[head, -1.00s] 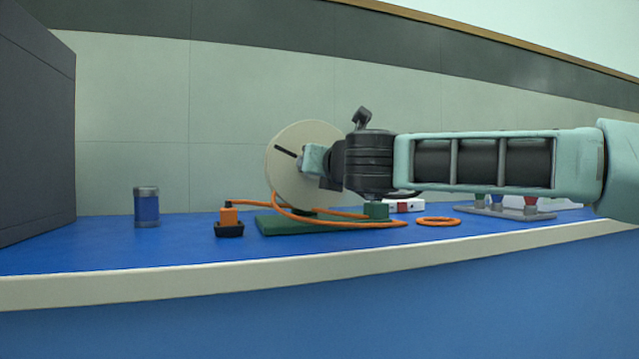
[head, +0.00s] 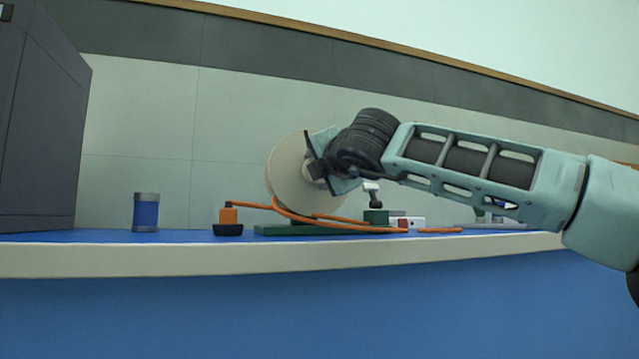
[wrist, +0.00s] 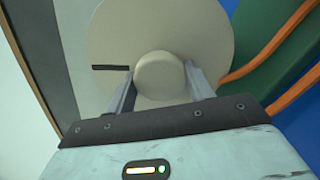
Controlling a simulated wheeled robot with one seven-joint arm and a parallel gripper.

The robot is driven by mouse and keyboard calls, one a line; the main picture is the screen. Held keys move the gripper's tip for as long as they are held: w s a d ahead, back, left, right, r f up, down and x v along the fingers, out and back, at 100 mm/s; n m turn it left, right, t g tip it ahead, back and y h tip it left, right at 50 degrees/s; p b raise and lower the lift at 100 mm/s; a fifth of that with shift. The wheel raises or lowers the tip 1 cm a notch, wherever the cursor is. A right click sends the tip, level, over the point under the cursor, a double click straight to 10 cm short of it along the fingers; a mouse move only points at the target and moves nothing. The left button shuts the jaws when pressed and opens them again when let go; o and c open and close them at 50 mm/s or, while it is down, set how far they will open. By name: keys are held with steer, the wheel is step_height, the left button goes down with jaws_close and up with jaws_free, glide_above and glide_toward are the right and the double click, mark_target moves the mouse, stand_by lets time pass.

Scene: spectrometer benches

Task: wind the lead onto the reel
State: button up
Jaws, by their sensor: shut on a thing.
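The cream reel (head: 290,172) stands upright on its green base (head: 285,230) on the blue bench. In the wrist view, the reel's face (wrist: 210,30) shows a dark slot at the left and a round central knob (wrist: 160,75). My gripper (wrist: 160,85) is shut on the knob, one finger on each side. In the head view my gripper (head: 318,168) is in front of the reel and hides its upper right part. The orange lead (head: 330,222) runs from an orange plug in a black block (head: 228,228) to the reel's lower part, and along the bench to the right.
A blue jar with grey ends (head: 146,212) stands at the left, beside a large dark cabinet (head: 40,130). A small white and red item (head: 408,222) lies right of the base. The bench's pale front edge (head: 250,260) is clear.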

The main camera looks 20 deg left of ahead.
steer(key=shift+f+m+b, duration=0.2)
steer(key=shift+m+b, duration=0.6)
steer(key=shift+m, duration=0.3)
steer(key=shift+r, duration=0.1)
steer(key=o, duration=1.4)
steer(key=shift+s+r, duration=0.1)
steer(key=shift+b+v, duration=1.2)
steer(key=shift+v, duration=7.45)
